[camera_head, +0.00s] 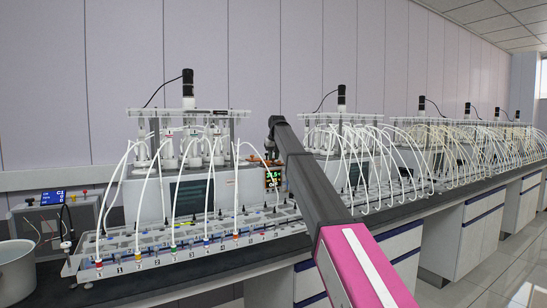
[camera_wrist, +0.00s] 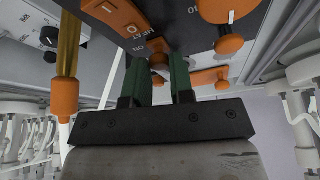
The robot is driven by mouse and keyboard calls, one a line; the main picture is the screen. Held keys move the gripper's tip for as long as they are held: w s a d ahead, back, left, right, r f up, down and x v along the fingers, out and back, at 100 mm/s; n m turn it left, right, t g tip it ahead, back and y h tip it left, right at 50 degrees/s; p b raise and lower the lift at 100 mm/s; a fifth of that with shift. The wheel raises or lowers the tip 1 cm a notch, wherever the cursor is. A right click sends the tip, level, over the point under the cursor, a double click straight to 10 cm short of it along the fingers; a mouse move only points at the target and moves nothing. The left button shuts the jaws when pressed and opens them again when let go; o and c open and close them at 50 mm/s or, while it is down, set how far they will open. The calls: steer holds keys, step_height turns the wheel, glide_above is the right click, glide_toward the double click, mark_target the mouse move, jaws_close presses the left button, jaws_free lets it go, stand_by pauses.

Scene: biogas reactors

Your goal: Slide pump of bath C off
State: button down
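In the wrist view a dark control panel (camera_wrist: 188,15) with white lettering fills the top. It carries an orange rocker switch (camera_wrist: 117,14) marked I and O and several orange knobs. One small orange knob (camera_wrist: 158,61) shows in the narrow gap between the two green fingers of my gripper (camera_wrist: 160,70). The fingers stand apart and hide its sides, so I cannot tell whether they touch it. In the head view my gripper (camera_head: 272,148) is at the side of the nearest bath unit, by a lit display (camera_head: 273,178); the knobs are too small to make out there.
Another round orange knob (camera_wrist: 229,45) is close to the right of the fingers, and an orange-tipped rod (camera_wrist: 65,97) is to the left. In the head view, white tubes arch over a row of units on the long dark bench (camera_head: 190,278). A pot (camera_head: 16,270) stands at far left.

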steer(key=shift+w+a, duration=0.65)
steer(key=shift+w, duration=0.3)
steer(key=c, duration=1)
jaws_free()
steer(key=v, duration=1)
steer(key=shift+s+r, duration=0.15)
steer(key=shift+r, duration=0.2)
